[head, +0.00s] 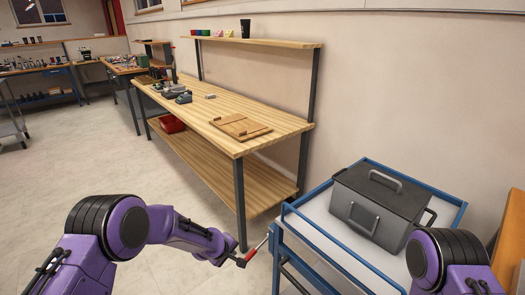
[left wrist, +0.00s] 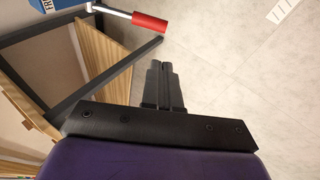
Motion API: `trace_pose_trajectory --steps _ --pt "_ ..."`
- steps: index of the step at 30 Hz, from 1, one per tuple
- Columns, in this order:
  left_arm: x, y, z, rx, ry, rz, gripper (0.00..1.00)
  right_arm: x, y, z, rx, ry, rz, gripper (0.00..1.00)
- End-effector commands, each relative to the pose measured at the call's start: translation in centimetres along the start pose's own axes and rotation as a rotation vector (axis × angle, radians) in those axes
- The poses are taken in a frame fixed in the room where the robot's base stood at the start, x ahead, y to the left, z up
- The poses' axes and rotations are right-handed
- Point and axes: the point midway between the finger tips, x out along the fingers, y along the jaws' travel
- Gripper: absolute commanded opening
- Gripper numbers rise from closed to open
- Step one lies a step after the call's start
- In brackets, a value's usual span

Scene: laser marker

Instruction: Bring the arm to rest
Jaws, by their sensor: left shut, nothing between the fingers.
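My left arm comes in purple from the lower left in the head view. Its gripper (head: 240,262) is low, in front of the workbench and left of the blue cart. In the left wrist view the dark fingers (left wrist: 164,85) are together with nothing between them. A red handle on a metal rod (head: 252,252) reaches out from the cart's corner close to the gripper. The handle (left wrist: 150,21) shows apart from the fingertips in the left wrist view. Part of my right arm (head: 450,262) shows at the lower right. Its gripper is out of view.
The blue cart (head: 318,243) carries a dark grey lidded box (head: 382,208) at the right. A wooden workbench (head: 272,122) with a wooden board (head: 240,126) stands behind the left gripper. The floor (head: 60,168) to the left is clear.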

Motion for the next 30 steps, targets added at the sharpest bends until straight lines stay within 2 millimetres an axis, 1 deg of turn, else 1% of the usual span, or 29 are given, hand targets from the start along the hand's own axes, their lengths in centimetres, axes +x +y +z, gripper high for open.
trace_pose_trajectory --steps 1,2,3,4,5,6,8,9,11,12,14,15,18,21,24,30 --pt "0.1 -0.2 -0.2 0.026 0.035 0.022 0.00 0.0 0.0 0.0 0.000 0.000 0.000 0.00" --pt "0.1 -0.9 -0.1 0.049 0.060 0.029 0.00 0.0 0.0 0.0 0.000 0.000 0.000 0.00" --pt "0.0 -2.7 0.3 0.084 0.095 0.027 0.00 0.0 0.0 0.0 0.000 0.000 0.000 0.00" --pt "-0.1 -4.6 0.8 0.112 0.122 0.016 0.00 0.0 0.0 0.0 0.000 0.000 0.000 0.00" --pt "-0.3 -7.0 1.4 0.141 0.147 -0.003 0.00 0.0 0.0 0.0 0.000 0.000 0.000 0.00" --pt "-0.8 -10.1 2.2 0.176 0.174 -0.031 0.00 0.0 0.0 0.0 0.000 0.000 0.000 0.00" --pt "-2.0 -14.6 3.5 0.225 0.206 -0.082 0.00 0.0 0.0 0.0 0.000 0.000 0.000 0.00" --pt "-3.1 -17.7 4.5 0.255 0.222 -0.121 0.00 0.0 0.0 0.0 0.000 0.000 0.000 0.00" --pt "-5.3 -22.4 6.0 0.300 0.236 -0.187 0.00 0.0 0.0 0.0 0.000 0.000 0.000 0.00" --pt "-7.0 -25.4 7.0 0.327 0.240 -0.235 0.00 0.0 0.0 0.0 0.000 0.000 0.000 0.00" --pt "-9.8 -29.4 8.6 0.361 0.236 -0.304 0.00 0.0 0.0 0.0 0.000 0.000 0.000 0.00" --pt "-11.7 -31.7 9.5 0.377 0.228 -0.348 0.00 0.0 0.0 0.0 0.000 0.000 0.000 0.00" --pt "-15.6 -35.9 11.6 0.391 0.190 -0.438 0.00 0.0 0.0 0.0 0.000 0.000 0.000 0.00" --pt "-17.7 -38.3 13.1 0.392 0.142 -0.497 0.00 0.0 0.0 0.0 0.000 0.000 0.000 0.00" --pt "-18.2 -39.4 13.6 0.390 0.125 -0.520 0.00 0.0 0.0 0.0 0.000 0.000 0.000 0.00" --pt "-18.2 -39.4 13.6 0.390 0.125 -0.520 0.00 0.0 0.0 0.0 0.000 0.000 0.000 0.00"
